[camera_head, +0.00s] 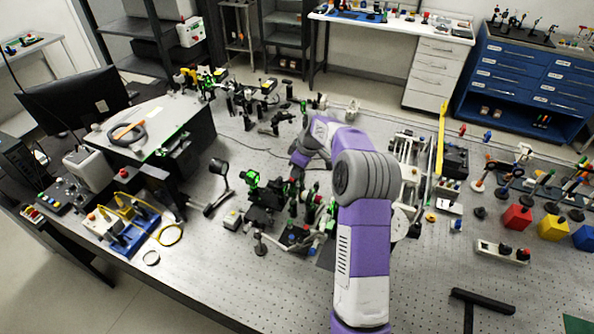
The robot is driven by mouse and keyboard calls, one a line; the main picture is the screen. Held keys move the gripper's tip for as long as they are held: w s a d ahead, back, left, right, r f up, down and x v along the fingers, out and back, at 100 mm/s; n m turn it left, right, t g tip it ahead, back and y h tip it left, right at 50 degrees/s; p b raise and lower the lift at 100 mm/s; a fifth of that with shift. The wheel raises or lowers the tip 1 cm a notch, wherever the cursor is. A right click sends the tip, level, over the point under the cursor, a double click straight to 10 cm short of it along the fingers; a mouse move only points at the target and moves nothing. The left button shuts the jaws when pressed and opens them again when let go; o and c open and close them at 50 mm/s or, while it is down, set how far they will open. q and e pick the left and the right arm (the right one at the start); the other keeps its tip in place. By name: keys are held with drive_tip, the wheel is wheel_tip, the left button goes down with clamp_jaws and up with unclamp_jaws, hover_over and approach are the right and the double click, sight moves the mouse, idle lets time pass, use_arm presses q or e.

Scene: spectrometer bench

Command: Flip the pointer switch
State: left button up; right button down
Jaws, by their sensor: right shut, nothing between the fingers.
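I cannot tell for sure which part is the pointer switch. A white box with dark knobs (502,252) lies on the right part of the bench, and a dark control panel with small knobs (72,192) is at the far left. My right arm, purple and grey, rises from the bottom centre and bends left over the middle of the bench. My right gripper (296,180) is small and dark here, pointing down among the optics at mid-bench. It is shut with nothing held, apart from both the white box and the panel. My left gripper is not in view.
The perforated bench (330,290) is crowded with optic mounts (262,195) around the gripper. A grey instrument box (165,125) and a monitor (75,98) stand to the left. Red (517,218), yellow (553,228) and blue blocks sit at right.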

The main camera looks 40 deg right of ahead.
drive_tip(key=shift+s+a+f, duration=0.25)
drive_tip(key=shift+a+f, duration=0.1)
drive_tip(key=shift+a, duration=0.2)
drive_tip(key=shift+s+a+r, duration=0.1)
drive_tip(key=shift+s+a, duration=0.1)
drive_tip(key=shift+a, duration=0.1)
drive_tip(key=shift+r, duration=0.4)
drive_tip(key=a+p+v, duration=0.1)
drive_tip(key=a+v, duration=0.1)
drive_tip(key=v, duration=1.1)
drive_tip(key=shift+d+r+p, duration=0.3)
drive_tip(key=shift+d+r, duration=0.05)
drive_tip(key=shift+w, duration=0.2)
